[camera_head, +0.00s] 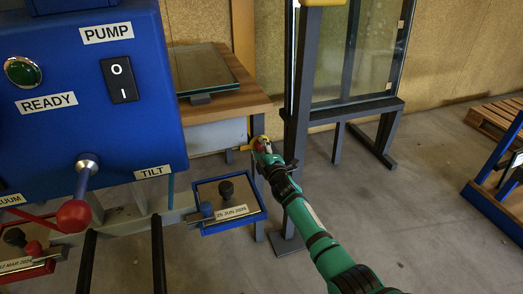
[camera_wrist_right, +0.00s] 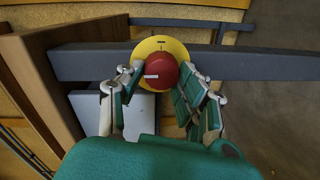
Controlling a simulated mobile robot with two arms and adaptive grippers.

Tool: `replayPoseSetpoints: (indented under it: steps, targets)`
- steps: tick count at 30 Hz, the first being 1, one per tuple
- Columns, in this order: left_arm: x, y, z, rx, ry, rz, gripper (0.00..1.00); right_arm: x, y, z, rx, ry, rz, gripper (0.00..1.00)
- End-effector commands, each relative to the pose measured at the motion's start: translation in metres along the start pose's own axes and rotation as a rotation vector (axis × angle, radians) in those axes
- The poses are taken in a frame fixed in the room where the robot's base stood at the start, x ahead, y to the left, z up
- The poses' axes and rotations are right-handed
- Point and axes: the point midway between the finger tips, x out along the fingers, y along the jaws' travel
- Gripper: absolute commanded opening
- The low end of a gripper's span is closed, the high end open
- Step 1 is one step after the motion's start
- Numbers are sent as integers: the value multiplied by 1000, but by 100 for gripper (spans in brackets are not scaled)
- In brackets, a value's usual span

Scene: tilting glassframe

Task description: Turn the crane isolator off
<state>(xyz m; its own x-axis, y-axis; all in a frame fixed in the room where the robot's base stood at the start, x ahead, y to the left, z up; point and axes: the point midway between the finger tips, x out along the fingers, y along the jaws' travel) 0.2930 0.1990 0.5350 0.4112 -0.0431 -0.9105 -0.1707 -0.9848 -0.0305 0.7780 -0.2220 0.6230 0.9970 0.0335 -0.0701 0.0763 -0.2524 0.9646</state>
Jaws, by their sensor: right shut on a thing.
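The crane isolator is a round red knob (camera_wrist_right: 159,71) on a yellow disc (camera_wrist_right: 176,46), fixed to a dark grey post (camera_wrist_right: 90,63). A white mark on the knob points left in the right wrist view, while a dark mark stands at the top of the disc. My right gripper (camera_wrist_right: 162,74) has its fingers on either side of the knob and is shut on it. In the head view my right gripper (camera_head: 263,147) reaches the post beside the wooden table and partly hides the isolator. My left gripper is not in view.
A blue control panel (camera_head: 60,125) with a PUMP switch (camera_head: 119,80) and a red-balled TILT lever (camera_head: 75,214) stands at left. A wooden table (camera_head: 225,98) bears a glass pane (camera_head: 203,66). Glass frames stand behind.

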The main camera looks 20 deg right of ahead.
Motion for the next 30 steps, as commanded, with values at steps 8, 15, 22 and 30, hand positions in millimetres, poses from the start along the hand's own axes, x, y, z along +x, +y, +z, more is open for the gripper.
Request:
replayPoseSetpoints:
  steps: [8, 15, 22, 30]
  targets:
    - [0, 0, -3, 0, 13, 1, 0, 0, -2, 0, -15, -1, -3, 4]
    - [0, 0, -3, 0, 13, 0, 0, 0, -2, 0, -14, -1, -3, 41]
    - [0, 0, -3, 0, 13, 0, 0, 0, -1, 0, -12, -1, -1, 59]
    - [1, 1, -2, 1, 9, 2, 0, -4, -1, 1, -13, -1, 0, 59]
